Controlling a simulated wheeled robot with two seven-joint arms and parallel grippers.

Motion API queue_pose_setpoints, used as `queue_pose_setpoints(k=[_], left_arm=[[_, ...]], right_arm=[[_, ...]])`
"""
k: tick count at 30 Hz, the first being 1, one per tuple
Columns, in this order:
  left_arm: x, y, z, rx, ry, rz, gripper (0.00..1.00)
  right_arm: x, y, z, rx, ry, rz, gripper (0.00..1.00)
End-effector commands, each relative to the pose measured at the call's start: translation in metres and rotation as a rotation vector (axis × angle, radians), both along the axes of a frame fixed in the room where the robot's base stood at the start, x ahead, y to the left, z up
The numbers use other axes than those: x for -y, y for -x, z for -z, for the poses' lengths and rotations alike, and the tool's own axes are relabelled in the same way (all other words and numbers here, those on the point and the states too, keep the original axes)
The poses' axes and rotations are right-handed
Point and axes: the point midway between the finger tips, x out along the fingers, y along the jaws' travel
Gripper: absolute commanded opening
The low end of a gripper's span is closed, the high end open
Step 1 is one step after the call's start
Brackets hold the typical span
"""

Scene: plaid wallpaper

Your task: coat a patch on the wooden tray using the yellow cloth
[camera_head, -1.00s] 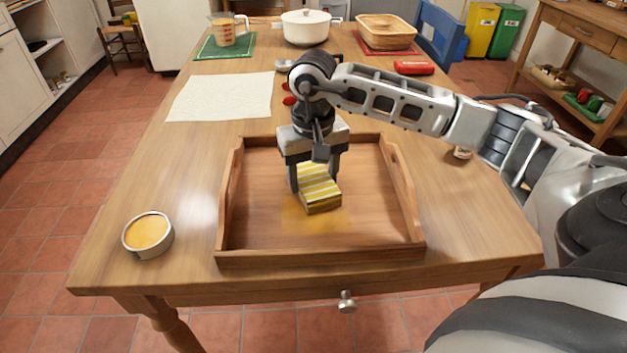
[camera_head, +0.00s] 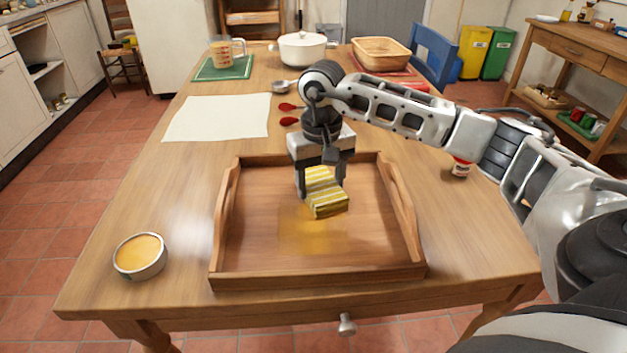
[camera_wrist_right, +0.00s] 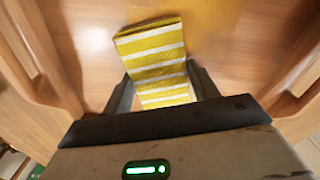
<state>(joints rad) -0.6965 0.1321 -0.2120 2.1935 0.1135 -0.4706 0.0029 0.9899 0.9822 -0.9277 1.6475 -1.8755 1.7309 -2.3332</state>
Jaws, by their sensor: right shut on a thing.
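The wooden tray (camera_head: 384,252) lies on the table in front of me. The yellow cloth (camera_head: 327,201), striped with white and folded into a pad, is at the tray's middle. My right gripper (camera_head: 322,188) points down and is shut on the cloth. The wrist right view shows the cloth (camera_wrist_right: 160,50) between the two fingers of the right gripper (camera_wrist_right: 162,88). A glossy yellowish patch (camera_head: 312,237) shows on the tray floor just in front of the cloth. Whether the cloth touches the tray floor is hard to tell. My left gripper is out of view.
A round tin of yellow-orange paste (camera_head: 140,257) stands left of the tray. A pale sheet (camera_head: 217,117), red spoons (camera_head: 289,121), a measuring jug (camera_head: 225,53), a white pot (camera_head: 302,48) and a small jar (camera_head: 461,167) are farther back. The tray's raised walls surround the cloth.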

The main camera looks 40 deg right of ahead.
Motion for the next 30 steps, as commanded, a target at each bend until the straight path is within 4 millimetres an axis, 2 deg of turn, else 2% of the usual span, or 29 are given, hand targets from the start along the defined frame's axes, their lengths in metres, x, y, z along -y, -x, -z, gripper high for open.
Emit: queue_pose_setpoints(k=[9,20,30], left_arm=[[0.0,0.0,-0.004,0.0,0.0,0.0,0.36],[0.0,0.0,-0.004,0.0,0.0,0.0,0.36],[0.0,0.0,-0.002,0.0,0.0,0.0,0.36]], right_arm=[[-0.016,0.022,-0.001,-0.002,-0.001,-0.003,0.38],[-0.025,0.036,-0.002,-0.001,-0.001,-0.001,0.38],[-0.041,0.06,0.0,-0.001,-0.001,-0.002,0.38]])
